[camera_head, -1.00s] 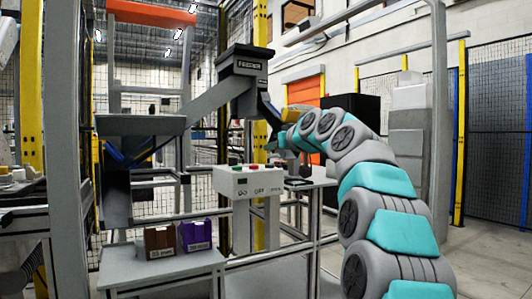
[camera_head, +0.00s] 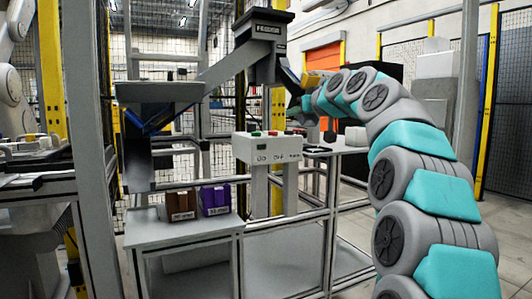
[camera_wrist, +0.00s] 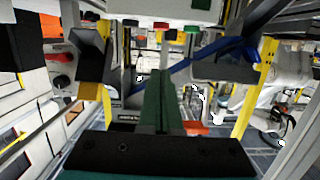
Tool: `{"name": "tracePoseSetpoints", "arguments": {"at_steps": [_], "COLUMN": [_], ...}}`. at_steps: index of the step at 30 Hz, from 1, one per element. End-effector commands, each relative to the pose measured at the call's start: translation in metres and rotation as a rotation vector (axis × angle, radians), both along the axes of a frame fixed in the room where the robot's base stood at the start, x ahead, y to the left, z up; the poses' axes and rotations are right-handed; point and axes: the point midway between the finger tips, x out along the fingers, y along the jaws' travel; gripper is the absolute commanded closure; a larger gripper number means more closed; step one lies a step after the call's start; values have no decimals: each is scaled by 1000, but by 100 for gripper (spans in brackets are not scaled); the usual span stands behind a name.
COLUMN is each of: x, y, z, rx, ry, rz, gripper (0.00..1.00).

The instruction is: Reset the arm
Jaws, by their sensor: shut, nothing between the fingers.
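My grey and teal arm reaches in from the right of the head view, arched up and bent over toward the control box (camera_head: 268,148). Its far end is beside the dark hopper (camera_head: 262,55), and the fingers are too small and covered to make out there. In the wrist view my gripper (camera_wrist: 162,74) shows two dark green fingers pressed together, with nothing between them. The control box, with red and green buttons, also shows at the top edge of the wrist view (camera_wrist: 180,10), beyond the fingertips.
A brown box (camera_head: 181,203) and a purple box (camera_head: 215,199) stand on a low grey table (camera_head: 180,231). A metal frame and yellow posts (camera_head: 277,110) stand close around the arm's end.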

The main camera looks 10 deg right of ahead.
Motion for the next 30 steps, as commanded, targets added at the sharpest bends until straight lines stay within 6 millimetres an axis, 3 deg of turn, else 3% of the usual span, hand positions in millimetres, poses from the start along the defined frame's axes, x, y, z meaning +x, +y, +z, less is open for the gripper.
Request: {"name": "tracePoseSetpoints", "arguments": {"at_steps": [5,8,14,21,26,30], "x": [-13,-32,-89,-182,-258,-330], "y": [17,35,67,86,85,77], "z": [-25,-56,-137,-233,-295,-345], "rx": [4,2,-12,-57,-97,-136], "ry": [89,196,446,736,929,1093], "rz": [19,38,58,40,2,-47], "gripper": [100,100,100,100,100,100]}}
